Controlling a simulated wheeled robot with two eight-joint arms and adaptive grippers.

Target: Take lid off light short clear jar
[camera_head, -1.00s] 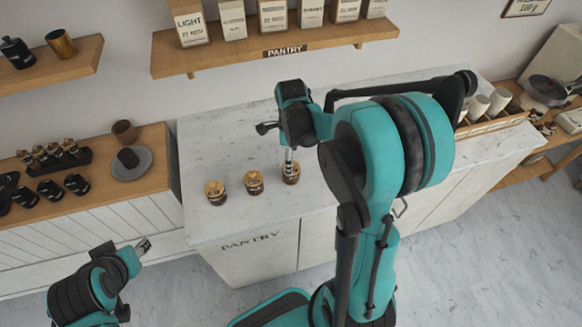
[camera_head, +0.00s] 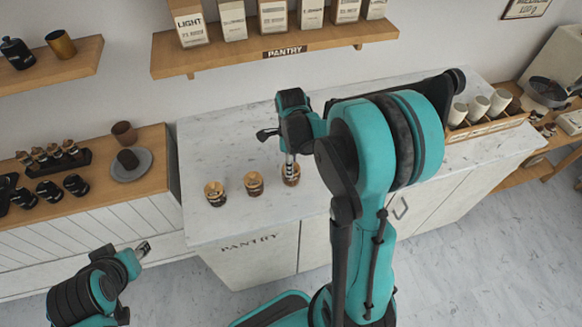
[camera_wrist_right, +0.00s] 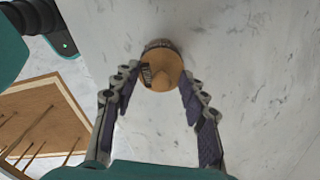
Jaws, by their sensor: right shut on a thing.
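Three short jars with wooden lids stand in a row on the pale marble counter: a left jar (camera_head: 215,194), a middle jar (camera_head: 253,184) and a right jar (camera_head: 291,180). Their labels are too small to read. My right gripper (camera_head: 289,163) points down at the right jar. In the right wrist view its two fingers (camera_wrist_right: 165,78) sit on either side of the round wooden lid (camera_wrist_right: 161,72), closed on it. The lid appears to be on the jar, whose body is mostly hidden beneath. My left gripper (camera_head: 143,248) hangs low at the left, away from the jars; its jaws are too small to judge.
A pantry shelf (camera_head: 275,55) with labelled bags hangs above the counter (camera_head: 220,145). A wooden rack (camera_head: 490,122) with white cups stands at the counter's right. A side counter (camera_head: 155,160) at left holds dark cups and a plate. The counter left of the jars is clear.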

